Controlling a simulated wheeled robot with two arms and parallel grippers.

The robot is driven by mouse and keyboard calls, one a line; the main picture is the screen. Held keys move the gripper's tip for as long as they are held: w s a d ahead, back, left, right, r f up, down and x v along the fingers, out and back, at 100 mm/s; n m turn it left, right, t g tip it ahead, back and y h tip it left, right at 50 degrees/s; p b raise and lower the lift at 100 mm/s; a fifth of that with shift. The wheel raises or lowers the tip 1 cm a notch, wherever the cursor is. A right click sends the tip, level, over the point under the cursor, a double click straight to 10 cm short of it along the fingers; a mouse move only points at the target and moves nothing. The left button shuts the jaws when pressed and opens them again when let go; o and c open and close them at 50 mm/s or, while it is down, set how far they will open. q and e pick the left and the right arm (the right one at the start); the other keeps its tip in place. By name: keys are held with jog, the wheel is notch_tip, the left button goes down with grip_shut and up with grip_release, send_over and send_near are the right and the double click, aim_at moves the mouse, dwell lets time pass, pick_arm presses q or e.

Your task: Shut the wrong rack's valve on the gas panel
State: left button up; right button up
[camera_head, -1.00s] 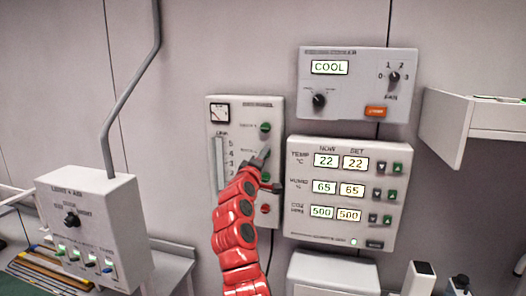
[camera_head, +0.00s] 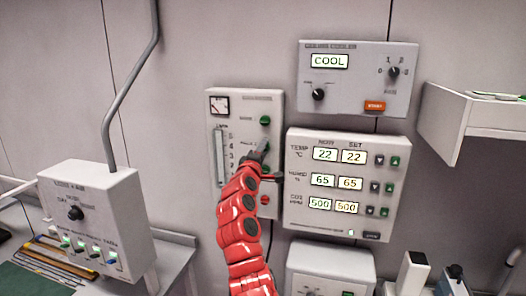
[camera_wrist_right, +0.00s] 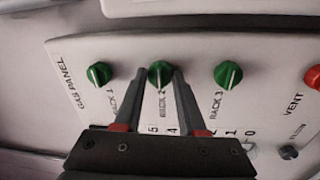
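The gas panel (camera_head: 245,104) is a pale wall box with a gauge, a flow tube and a column of knobs. In the right wrist view it shows green valve knobs for rack 1 (camera_wrist_right: 99,74), rack 2 (camera_wrist_right: 161,74) and rack 3 (camera_wrist_right: 228,75), and a red vent knob (camera_wrist_right: 314,78). My right gripper (camera_head: 264,150) is at the panel. In the wrist view its two open fingers (camera_wrist_right: 159,82) straddle the rack 2 knob; I cannot tell whether they touch it. My left gripper is out of view.
A climate display (camera_head: 343,220) sits close right of the gas panel, with a cooler box (camera_head: 343,98) above it. A control box (camera_head: 100,205) stands at the left, and a white wall shelf (camera_head: 460,110) juts out at the right.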

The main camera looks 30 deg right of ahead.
jog(key=o, duration=0.4)
jog(key=shift+a, duration=0.1)
jog(key=b+v, duration=0.6)
jog(key=v, duration=1.1)
jog(key=shift+a+f, duration=0.1)
jog(key=shift+a, duration=0.1)
